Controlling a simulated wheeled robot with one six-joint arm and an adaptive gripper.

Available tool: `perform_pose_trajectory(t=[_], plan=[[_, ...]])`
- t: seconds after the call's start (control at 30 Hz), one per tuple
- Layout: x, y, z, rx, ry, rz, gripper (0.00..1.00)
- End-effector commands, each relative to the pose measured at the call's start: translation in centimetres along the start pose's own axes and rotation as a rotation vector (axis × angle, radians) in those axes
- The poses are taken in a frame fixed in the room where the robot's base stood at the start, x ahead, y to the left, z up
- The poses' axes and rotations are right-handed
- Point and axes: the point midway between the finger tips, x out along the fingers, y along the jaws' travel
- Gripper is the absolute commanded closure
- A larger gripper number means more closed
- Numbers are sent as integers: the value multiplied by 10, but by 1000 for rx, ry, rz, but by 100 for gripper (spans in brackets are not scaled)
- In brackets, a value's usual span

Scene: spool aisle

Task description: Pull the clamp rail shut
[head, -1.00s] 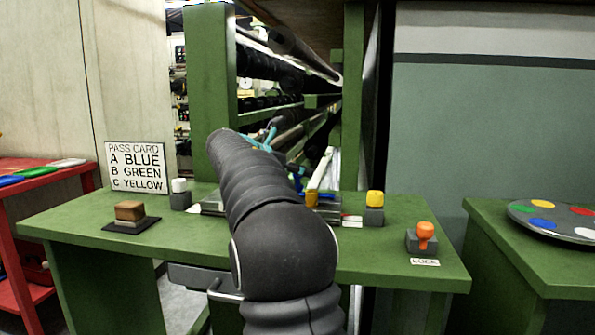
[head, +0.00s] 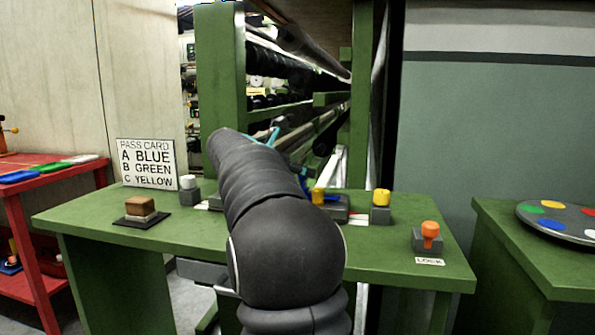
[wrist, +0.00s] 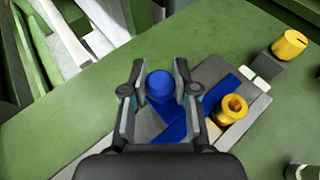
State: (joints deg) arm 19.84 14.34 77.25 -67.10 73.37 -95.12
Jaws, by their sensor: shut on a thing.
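In the wrist view, my gripper (wrist: 160,91) is shut on an upright blue knob (wrist: 159,84), one finger on each side. Blue flat bars (wrist: 222,92) cross below and beside the knob on a grey plate (wrist: 249,112), apparently the clamp rail. A yellow spool-shaped post (wrist: 231,108) stands to the right of the knob. In the head view, my dark arm hides the gripper and most of the rail. The grey plate (head: 338,211) and the yellow post (head: 318,195) show just right of the arm.
A yellow knob (head: 381,198) stands right of the plate, an orange lock knob (head: 430,233) farther right. A white-topped block (head: 188,187), a brown block (head: 140,206) and a pass card (head: 147,163) are on the left. Green posts (head: 220,90) rise behind. The green bench front (head: 370,258) is clear.

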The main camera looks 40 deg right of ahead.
Motion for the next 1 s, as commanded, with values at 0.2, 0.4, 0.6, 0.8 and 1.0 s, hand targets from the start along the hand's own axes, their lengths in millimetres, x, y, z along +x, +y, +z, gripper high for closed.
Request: perform_pose_trajectory(t=[0.2,0.4,0.6,0.8,1.0], plan=[[-1,-1,-2,-2,5,-4,45],[0,-1,-1,-1,3,-5,45],[-9,0,-1,-1,3,-2,45],[-43,0,-1,-1,3,1,45],[-83,1,-2,-2,3,1,45]])
